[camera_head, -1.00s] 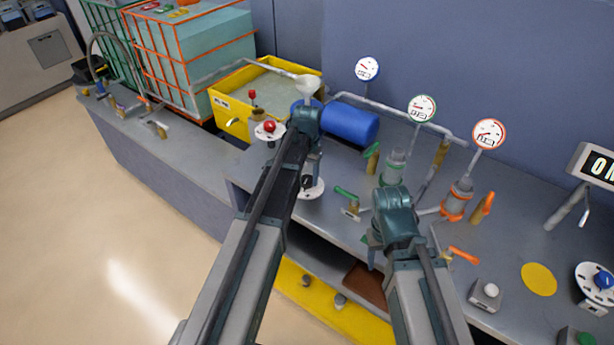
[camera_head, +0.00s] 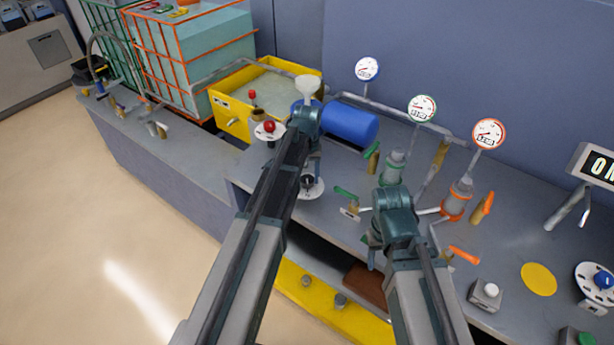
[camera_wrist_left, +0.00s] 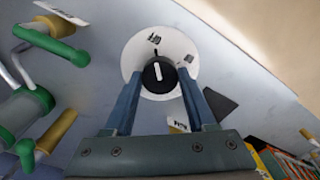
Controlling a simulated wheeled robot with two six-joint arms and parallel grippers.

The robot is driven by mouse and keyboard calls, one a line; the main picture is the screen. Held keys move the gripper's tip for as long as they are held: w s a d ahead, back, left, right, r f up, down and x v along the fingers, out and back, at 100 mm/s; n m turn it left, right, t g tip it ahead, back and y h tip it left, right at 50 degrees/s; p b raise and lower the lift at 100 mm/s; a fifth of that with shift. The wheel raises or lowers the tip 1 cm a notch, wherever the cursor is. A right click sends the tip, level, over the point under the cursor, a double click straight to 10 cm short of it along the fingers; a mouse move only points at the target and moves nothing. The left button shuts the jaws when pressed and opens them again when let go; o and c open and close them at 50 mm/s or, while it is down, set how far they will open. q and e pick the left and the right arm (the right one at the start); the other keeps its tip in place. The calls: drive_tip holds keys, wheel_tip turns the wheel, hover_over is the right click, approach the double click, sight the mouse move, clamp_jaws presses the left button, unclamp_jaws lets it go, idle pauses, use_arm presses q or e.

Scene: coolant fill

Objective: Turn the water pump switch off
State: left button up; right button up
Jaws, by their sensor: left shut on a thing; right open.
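The water pump switch, a black knob with a white pointer line on a round white dial, sits on the grey bench. The knob shows in the left wrist view (camera_wrist_left: 158,75), with its pointer line nearly upright in the picture. It is small in the head view (camera_head: 308,182). My left gripper (camera_wrist_left: 157,82) has its two blue fingers on either side of the knob, shut on it. In the head view, my left arm reaches down over the dial. The dial's labels are too small to read. My right gripper (camera_head: 372,252) hangs over the bench edge, open; its fingertips are mostly hidden.
A blue cylinder (camera_head: 350,123) lies behind the switch. A red knob on a white dial (camera_head: 269,128) is to its left, beside a yellow tank (camera_head: 233,124). Green-handled valves (camera_head: 347,193) stand to the right. Three gauges (camera_head: 423,108) stand along the back.

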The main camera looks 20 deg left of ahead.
sight(307, 179)
use_arm(q)
drive_tip(key=o, duration=1.4)
drive_tip(key=shift+c, duration=0.2)
drive_tip(key=shift+r, duration=0.15)
wheel_tip(307, 179, up, 14)
drive_tip(key=p, duration=1.3)
drive_tip(key=shift+f+p, duration=0.25)
drive_tip(key=shift+p, duration=0.15)
drive_tip(key=s+d+f+m+b, duration=0.1)
drive_tip(key=s+d+m, duration=0.1)
drive_tip(key=s+d, duration=0.2)
drive_tip(key=s+d+f+m+b, duration=0.2)
drive_tip(key=s+d, duration=0.3)
drive_tip(key=s, duration=0.6)
drive_tip(key=s+d+f+m+y+b, duration=0.1)
drive_tip(key=s+d, duration=0.3)
drive_tip(key=s, duration=0.4)
drive_tip(key=shift+d+f+m+b, duration=0.35)
drive_tip(key=shift+f+m+b, duration=0.4)
drive_tip(key=shift+m, duration=0.15)
